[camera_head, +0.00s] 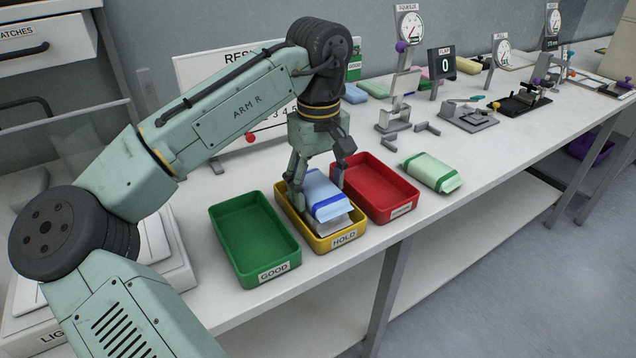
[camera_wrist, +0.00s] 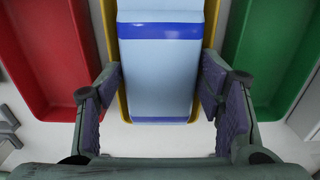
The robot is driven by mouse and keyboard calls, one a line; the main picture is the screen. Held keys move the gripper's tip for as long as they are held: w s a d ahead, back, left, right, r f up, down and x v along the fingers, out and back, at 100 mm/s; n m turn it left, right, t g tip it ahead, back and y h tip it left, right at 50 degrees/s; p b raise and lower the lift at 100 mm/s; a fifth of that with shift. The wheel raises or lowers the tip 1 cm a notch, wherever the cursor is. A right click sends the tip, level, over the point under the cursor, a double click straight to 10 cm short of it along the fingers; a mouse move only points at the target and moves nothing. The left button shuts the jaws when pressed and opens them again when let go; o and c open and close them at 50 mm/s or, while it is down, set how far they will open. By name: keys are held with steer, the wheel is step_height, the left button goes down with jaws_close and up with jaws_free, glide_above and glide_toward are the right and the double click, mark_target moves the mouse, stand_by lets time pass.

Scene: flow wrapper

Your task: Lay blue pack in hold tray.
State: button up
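The blue pack (camera_head: 325,195) is light blue with darker blue bands. It is at the yellow hold tray (camera_head: 348,243), whose front label reads HOLD, with its upper face above the rim. A pale whitish item (camera_head: 337,226) shows under its near end; whether they touch is unclear. My gripper (camera_head: 318,185) reaches down over the tray with one finger on each side of the pack. In the wrist view the pack (camera_wrist: 160,75) fills the space between the fingers (camera_wrist: 160,85), which appear to touch its long edges. The pack's underside is hidden.
An empty green tray (camera_head: 284,267) labelled GOOD stands left of the hold tray, and an empty red tray (camera_head: 385,214) stands right. A green pack (camera_head: 432,172) lies right of the red tray. Gauges and fixtures (camera_head: 470,115) stand farther along the bench. The bench's front edge is close.

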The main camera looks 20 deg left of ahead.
steer(key=o, duration=0.3)
